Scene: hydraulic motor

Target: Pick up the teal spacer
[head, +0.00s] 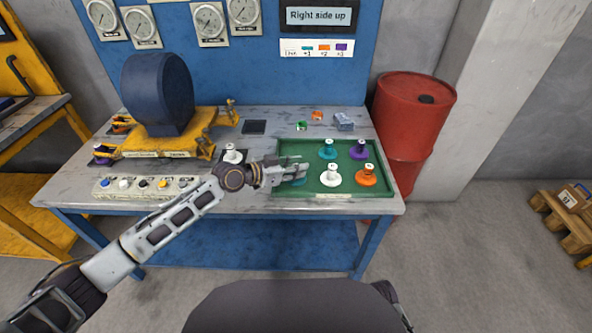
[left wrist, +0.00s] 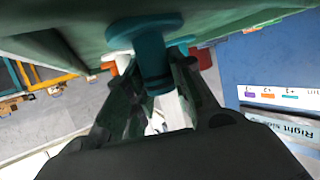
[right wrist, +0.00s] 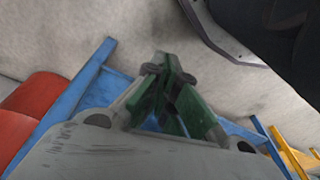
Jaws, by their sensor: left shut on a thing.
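My left gripper (head: 299,169) reaches over the left part of the green tray (head: 285,148). It is shut on a teal spacer (left wrist: 152,58), which shows close up between the fingers in the left wrist view, its wide flange by the tray. In the head view the fingers mostly hide this spacer. A second teal spacer (head: 328,150) stands upright at the tray's back middle. My right gripper (right wrist: 164,68) shows only in its own wrist view, its fingertips together and nothing between them.
The tray also holds a purple spacer (head: 359,151), an orange one (head: 366,177) and a white one (head: 330,176). A yellow fixture (head: 170,142) with a dark motor (head: 158,92) stands left. A button strip (head: 140,186) lies in front. A red barrel (head: 412,115) is right.

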